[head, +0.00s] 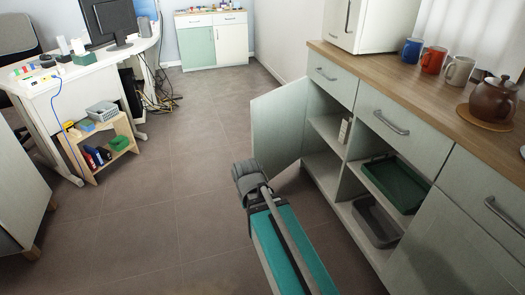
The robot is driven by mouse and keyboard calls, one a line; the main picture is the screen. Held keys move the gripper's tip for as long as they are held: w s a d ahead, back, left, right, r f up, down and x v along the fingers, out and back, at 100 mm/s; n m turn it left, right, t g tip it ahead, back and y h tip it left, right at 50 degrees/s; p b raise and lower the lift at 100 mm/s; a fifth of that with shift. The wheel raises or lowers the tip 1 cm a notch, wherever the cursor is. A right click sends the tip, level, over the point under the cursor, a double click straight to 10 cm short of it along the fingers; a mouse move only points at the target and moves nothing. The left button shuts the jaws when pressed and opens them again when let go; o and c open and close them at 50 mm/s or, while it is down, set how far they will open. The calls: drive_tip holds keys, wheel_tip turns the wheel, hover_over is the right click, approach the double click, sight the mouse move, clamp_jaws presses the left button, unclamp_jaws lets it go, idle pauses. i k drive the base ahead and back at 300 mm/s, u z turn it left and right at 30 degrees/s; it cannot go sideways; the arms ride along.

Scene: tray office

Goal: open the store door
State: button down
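A pale green cabinet door (278,125) stands swung outward from the left front of the long low cabinet (331,160), with the shelves behind it exposed. I cannot tell from the picture whether this one is the store door. Another pale door (450,245) at the lower right of the cabinet is shut. My teal arm reaches up from the bottom, and its dark grey joint is left of the cabinet, in front of the open door in the picture. No gripper fingers show, so I cannot see whether they touch anything.
A green tray (395,184) and a grey tray (376,220) sit in the open cabinet. Mugs (433,60) and a brown teapot (493,98) stand on the worktop. A desk (75,85) and a small wooden shelf (103,150) are at left. The middle floor is clear.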

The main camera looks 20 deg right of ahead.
sight(278, 116)
drive_tip(key=k, duration=0.65)
drive_tip(key=u, duration=0.35)
drive_tip(key=i, duration=1.5)
drive_tip(key=z, duration=0.5)
